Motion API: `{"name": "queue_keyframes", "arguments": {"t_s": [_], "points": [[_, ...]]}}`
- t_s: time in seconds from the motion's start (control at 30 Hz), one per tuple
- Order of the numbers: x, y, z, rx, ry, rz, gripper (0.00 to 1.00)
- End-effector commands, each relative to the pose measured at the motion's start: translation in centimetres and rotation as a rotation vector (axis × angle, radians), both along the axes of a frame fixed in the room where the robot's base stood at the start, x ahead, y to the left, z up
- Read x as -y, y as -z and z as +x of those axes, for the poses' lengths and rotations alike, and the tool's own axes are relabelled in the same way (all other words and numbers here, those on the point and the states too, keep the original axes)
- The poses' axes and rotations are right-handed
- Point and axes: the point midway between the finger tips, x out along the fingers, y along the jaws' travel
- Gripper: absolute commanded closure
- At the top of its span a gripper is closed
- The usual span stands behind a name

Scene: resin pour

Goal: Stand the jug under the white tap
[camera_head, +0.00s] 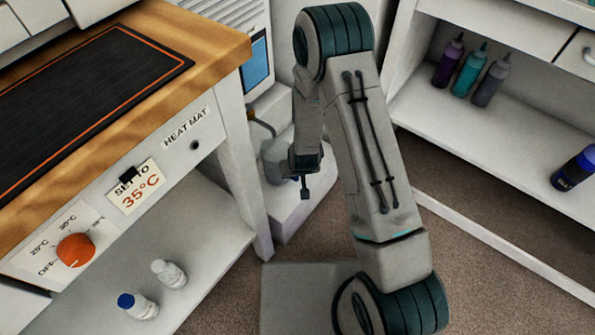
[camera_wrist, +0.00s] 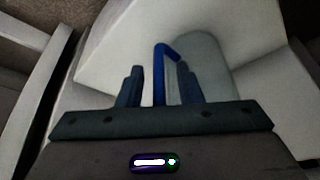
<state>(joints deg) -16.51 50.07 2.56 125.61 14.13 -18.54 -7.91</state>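In the wrist view a pale, translucent jug (camera_wrist: 207,62) stands on a white surface, its blue handle (camera_wrist: 159,62) towards me. My gripper (camera_wrist: 160,72) is open, one finger on each side of the handle, with a gap on both sides. I cannot tell how deep the handle sits between the fingers. In the head view a greyish cylinder that looks like the jug (camera_head: 274,162) stands on a low white plinth, partly behind my wrist.
A wooden bench with a black heat mat (camera_head: 90,85) stands at left, two small bottles (camera_head: 168,273) on its lower shelf. A white machine with a blue screen (camera_head: 258,62) is behind the jug. Several bottles (camera_head: 470,70) stand on the right shelf. A grey slab (camera_head: 300,295) lies on the floor.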

Motion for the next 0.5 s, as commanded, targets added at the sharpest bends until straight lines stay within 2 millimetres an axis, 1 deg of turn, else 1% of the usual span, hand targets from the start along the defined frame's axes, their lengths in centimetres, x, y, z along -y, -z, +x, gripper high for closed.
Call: {"name": "queue_keyframes", "arguments": {"t_s": [0.07, 0.17, 0.4, 0.5], "points": [[0.0, -0.5, 0.0, 0.001, 0.0, 0.0, 0.68], [0.1, -2.0, -0.5, 0.002, -0.001, 0.0, 0.68], [0.5, -7.0, -2.5, 0.002, 0.0, 0.0, 0.68], [0.6, -8.7, -3.2, 0.002, 0.0, 0.0, 0.68]]}}
